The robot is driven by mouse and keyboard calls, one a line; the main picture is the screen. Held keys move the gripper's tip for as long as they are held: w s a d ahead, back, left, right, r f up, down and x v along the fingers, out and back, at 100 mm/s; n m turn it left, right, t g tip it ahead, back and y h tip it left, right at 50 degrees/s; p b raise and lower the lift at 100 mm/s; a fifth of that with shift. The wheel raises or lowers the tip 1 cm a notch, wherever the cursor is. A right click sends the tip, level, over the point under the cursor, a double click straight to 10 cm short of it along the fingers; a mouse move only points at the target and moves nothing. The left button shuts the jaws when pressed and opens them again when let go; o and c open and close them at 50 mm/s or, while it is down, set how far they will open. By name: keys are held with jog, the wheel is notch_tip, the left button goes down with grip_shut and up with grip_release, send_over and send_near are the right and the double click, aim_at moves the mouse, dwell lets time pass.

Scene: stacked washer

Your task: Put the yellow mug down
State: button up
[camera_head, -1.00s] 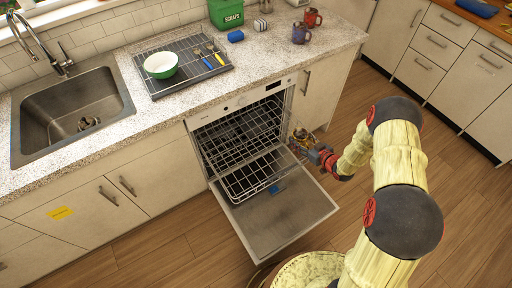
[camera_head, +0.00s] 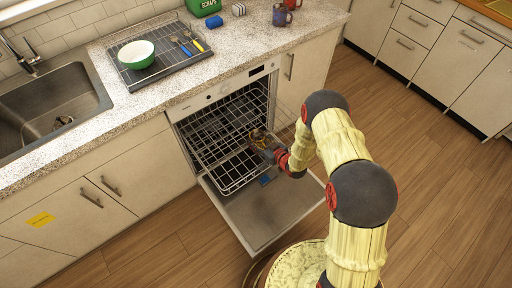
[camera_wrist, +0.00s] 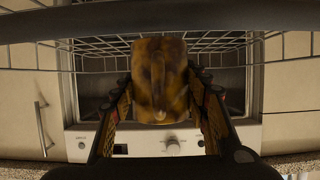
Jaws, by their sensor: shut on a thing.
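The yellow mug (camera_wrist: 160,75) shows in the wrist view between the two fingers of my gripper (camera_wrist: 162,100), mottled yellow-brown and in shadow. My gripper is shut on it. In the head view my gripper (camera_head: 262,143) is at the right side of the open dishwasher, over the lowered door and by the racks. The mug is small there and partly hidden by the gripper. I cannot tell whether it touches a rack. The dishwasher (camera_head: 178,112) has its door (camera_head: 265,215) folded down and a wire rack (camera_head: 232,172) pulled partly out.
The counter (camera_head: 150,105) above holds a drying tray (camera_head: 198,57) with a green-white bowl (camera_head: 136,54) and utensils. A blue mug (camera_head: 280,15) and a red mug stand at the back right. A sink (camera_head: 50,110) is at left. The floor (camera_head: 425,165) at right is clear.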

jog(key=shift+a+f+b, duration=0.2)
jog(key=shift+f+b, duration=0.3)
jog(key=shift+f, duration=0.45)
jog(key=shift+a+f+b, duration=0.2)
jog(key=shift+f+b, duration=0.3)
jog(key=shift+f, duration=0.45)
jog(key=shift+f, duration=0.2)
jog(key=o, duration=1.4)
jog(key=shift+r, duration=0.2)
jog(key=p+v, duration=0.3)
jog(key=v, duration=0.9)
jog(key=shift+p, duration=0.3)
